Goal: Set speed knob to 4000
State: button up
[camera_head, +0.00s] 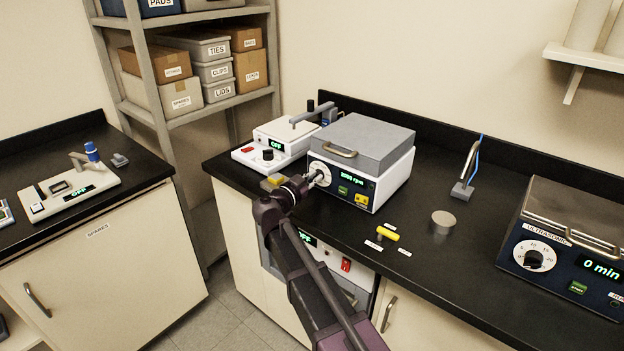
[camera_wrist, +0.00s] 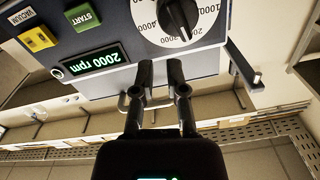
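The speed knob (camera_wrist: 180,18) is black on a round white dial (camera_wrist: 212,30), upside down at the top of the wrist view. Its light pointer mark lies near the 2000 and 3000 labels. The display (camera_wrist: 92,63) reads 2000 rpm. In the head view the dial (camera_head: 319,174) sits on the front of the grey-lidded box machine (camera_head: 362,145), partly behind my gripper. My gripper (camera_wrist: 160,66) is open and empty; its fingertips show beside the dial's rim in the picture, not around the knob. The head view shows it (camera_head: 312,181) close to the panel.
A green START button (camera_wrist: 82,17) and a yellow VACUUM button (camera_wrist: 37,38) share the panel. A white device (camera_head: 275,143) reading OFF stands left of the machine. A yellow-handled tool (camera_head: 386,234), a metal cylinder (camera_head: 443,222) and an ultrasonic bath (camera_head: 565,245) stand to the right.

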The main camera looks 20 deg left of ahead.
jog(key=shift+w+d+r+n+p, duration=0.1)
jog(key=shift+w+n+p, duration=0.15)
jog(key=shift+n, duration=0.5)
jog(key=shift+w+d+r+n+p, duration=0.1)
jog(key=shift+w+n, duration=0.1)
jog(key=shift+n, duration=0.55)
jog(key=n, duration=0.2)
jog(key=shift+w+a+r+n, duration=0.2)
jog(key=shift+w+a+n, duration=0.1)
jog(key=shift+a+n, duration=0.1)
jog(key=shift+w+n+p, duration=0.1)
jog(key=shift+n+p, duration=0.2)
jog(key=shift+n, duration=0.1)
jog(key=shift+w+a+f+n, duration=0.1)
jog(key=shift+w+n, duration=0.1)
jog(key=shift+n, duration=0.1)
jog(key=shift+s+a, duration=0.1)
jog(key=shift+a, duration=0.05)
grip_shut()
jog(key=shift+o, duration=1)
grip_release()
jog(key=shift+a, duration=0.1)
